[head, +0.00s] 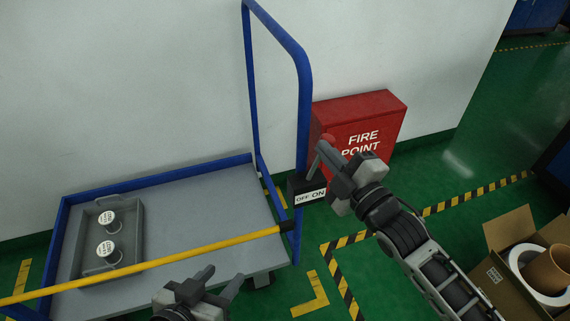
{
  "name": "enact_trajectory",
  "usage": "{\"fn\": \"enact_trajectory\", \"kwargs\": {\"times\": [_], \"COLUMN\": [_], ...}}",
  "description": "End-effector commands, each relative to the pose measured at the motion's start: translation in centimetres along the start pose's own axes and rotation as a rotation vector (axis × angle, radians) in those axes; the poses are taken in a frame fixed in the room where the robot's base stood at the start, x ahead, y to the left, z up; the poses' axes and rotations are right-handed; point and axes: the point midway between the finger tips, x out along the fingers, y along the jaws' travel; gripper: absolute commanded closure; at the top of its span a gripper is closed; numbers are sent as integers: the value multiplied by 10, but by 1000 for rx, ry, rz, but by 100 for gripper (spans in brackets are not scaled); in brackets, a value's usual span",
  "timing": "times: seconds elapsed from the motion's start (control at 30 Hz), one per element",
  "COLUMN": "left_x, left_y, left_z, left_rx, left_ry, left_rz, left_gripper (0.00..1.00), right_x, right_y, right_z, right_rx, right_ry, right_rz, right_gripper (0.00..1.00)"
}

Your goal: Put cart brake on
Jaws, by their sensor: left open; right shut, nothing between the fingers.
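The cart (200,196) has a grey deck and a blue frame with a tall push handle (303,110). The brake box (294,187), dark with a white "OFF ON" label (310,196), is fixed at the foot of the handle. A thin lever (314,164) with a red knob (327,139) rises from it and leans right, toward the ON side. My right gripper (324,150) is shut and empty, its tips beside the lever just below the knob; I cannot tell whether they touch. My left gripper (222,278) is open and empty at the deck's front edge.
A yellow bar (190,257) crosses the cart's front. A grey tray (128,215) with two white-topped items stands on the deck. A red FIRE POINT cabinet (388,118) is behind the lever. A cardboard box (510,228) with rolls stands at the right. Green floor (470,165) is clear beyond.

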Motion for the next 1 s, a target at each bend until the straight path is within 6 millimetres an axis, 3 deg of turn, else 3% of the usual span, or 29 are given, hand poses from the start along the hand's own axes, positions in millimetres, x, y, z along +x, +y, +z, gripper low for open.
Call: {"fn": "enact_trajectory", "kwargs": {"times": [0.47, 0.7, 0.83, 1.0], "left_x": [-2, -13, -7, -5], "left_y": [0, 3, 1, 0], "left_z": [-1, -16, -2, -2], "left_rx": [-1, -12, -16, -14], "left_ry": [-4, -23, -38, -34], "left_rz": [-1, 1, -2, -4], "left_gripper": [55, 55, 55, 55], "right_x": [0, 1, -33, -69], "right_y": [0, 4, -4, -3], "right_z": [-3, -42, -36, -36], "right_rx": [1, 9, 2, 2], "right_ry": [-1, 9, 6, 6], "right_rz": [-2, -4, -9, -8], "right_gripper": [100, 100, 100, 100]}}
